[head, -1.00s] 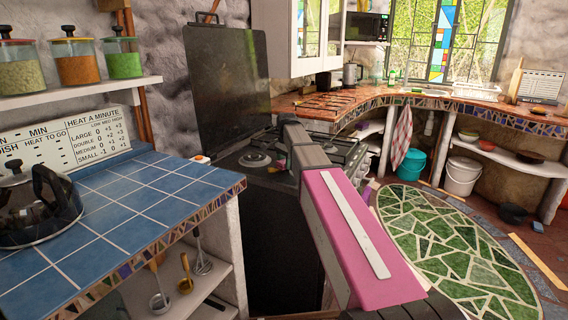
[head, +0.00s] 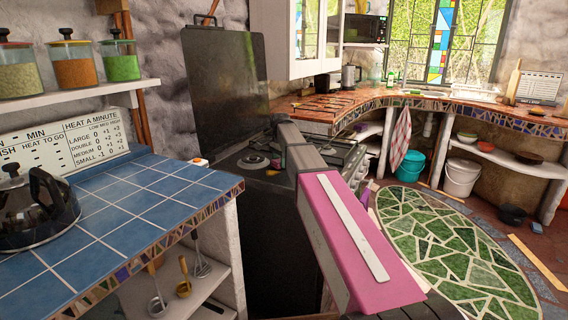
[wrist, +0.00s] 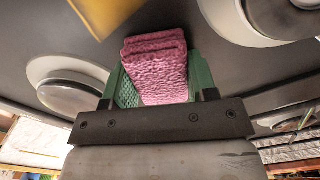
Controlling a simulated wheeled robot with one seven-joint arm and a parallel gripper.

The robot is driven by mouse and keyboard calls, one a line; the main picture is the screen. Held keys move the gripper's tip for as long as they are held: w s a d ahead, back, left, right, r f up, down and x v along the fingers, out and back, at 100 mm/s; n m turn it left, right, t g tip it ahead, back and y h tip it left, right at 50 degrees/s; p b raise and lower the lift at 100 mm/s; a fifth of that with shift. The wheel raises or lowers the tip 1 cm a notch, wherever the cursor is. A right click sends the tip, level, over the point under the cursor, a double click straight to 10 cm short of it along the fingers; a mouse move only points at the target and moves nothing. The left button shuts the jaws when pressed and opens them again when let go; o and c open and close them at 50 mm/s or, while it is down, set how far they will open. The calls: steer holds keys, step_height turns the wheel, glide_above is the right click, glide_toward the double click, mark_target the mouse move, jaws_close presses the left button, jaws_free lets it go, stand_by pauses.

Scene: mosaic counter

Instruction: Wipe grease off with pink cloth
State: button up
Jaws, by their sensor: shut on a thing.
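The pink cloth (wrist: 157,68), folded and textured, is held between the green fingers of my gripper (wrist: 155,85) in the wrist view. The gripper is shut on it, over the dark stove top (wrist: 215,55). A yellow-brown patch (wrist: 105,12), possibly the grease, shows at the top edge of the wrist view, beyond the cloth and a little left. I cannot tell whether the cloth touches the stove. In the head view the stove (head: 230,160) stands behind my pink arm, which hides most of the gripper and cloth.
Round burners (wrist: 75,88) lie on both sides of the cloth; one burner (head: 253,161) shows in the head view. A raised black lid (head: 225,80) stands behind the stove. The blue tiled counter (head: 130,210) with a kettle (head: 35,208) is at left.

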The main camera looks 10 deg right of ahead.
steer(key=shift+w+a, duration=0.55)
steer(key=shift+a, duration=0.25)
steer(key=shift+w+a, duration=0.5)
steer(key=shift+a, duration=0.3)
steer(key=shift+w+d, duration=0.25)
steer(key=shift+w, duration=0.25)
steer(key=shift+w+d, duration=0.2)
steer(key=shift+w, duration=0.3)
steer(key=shift+s+d+f, duration=0.1)
steer(key=shift+s+d, duration=0.6)
steer(key=shift+d, duration=0.25)
steer(key=shift+s+d+f, duration=0.1)
steer(key=shift+s+d, duration=0.55)
steer(key=shift+d, duration=0.25)
steer(key=shift+s+d+r, duration=0.1)
steer(key=shift+s+d, duration=0.4)
steer(key=shift+d, duration=0.3)
steer(key=shift+s+d, duration=0.5)
steer(key=shift+d, duration=0.25)
steer(key=shift+r, duration=0.15)
steer(key=shift+a+r, duration=0.1)
steer(key=shift+r, duration=2.8)
